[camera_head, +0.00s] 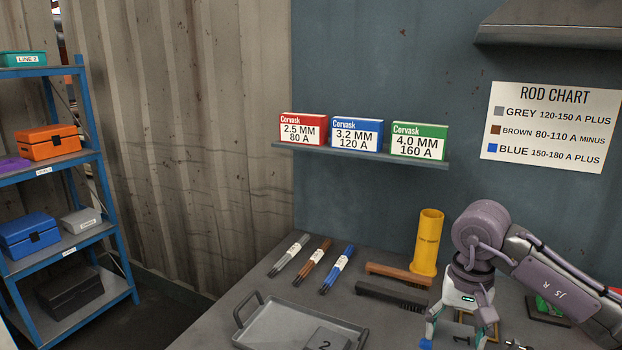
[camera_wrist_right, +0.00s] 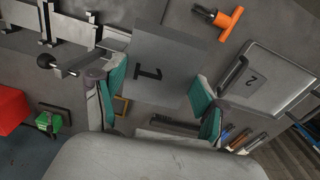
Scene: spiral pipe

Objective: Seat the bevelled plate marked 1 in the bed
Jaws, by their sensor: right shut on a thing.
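The grey plate marked 1 (camera_wrist_right: 178,52) is held between the teal fingertips of my right gripper (camera_wrist_right: 160,78) in the right wrist view. In the head view, my right gripper (camera_head: 458,328) points down at the lower right, with part of plate 1 (camera_head: 462,341) below it. Plate 2 (camera_head: 326,338) lies on the grey tray (camera_head: 268,322), left of the gripper. A grey metal fixture with rails and a ball-ended handle (camera_wrist_right: 72,38) stands at the upper left of the wrist view; I cannot tell whether it is the bed. My left gripper is out of view.
Three bundles of rods (camera_head: 312,265) lie on the bench (camera_head: 240,292). Brown (camera_head: 398,276) and black (camera_head: 392,296) brushes lie beside a yellow tube (camera_head: 427,242). An orange-handled tool (camera_wrist_right: 230,22) and a green clamp-like item (camera_wrist_right: 48,122) show in the wrist view.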

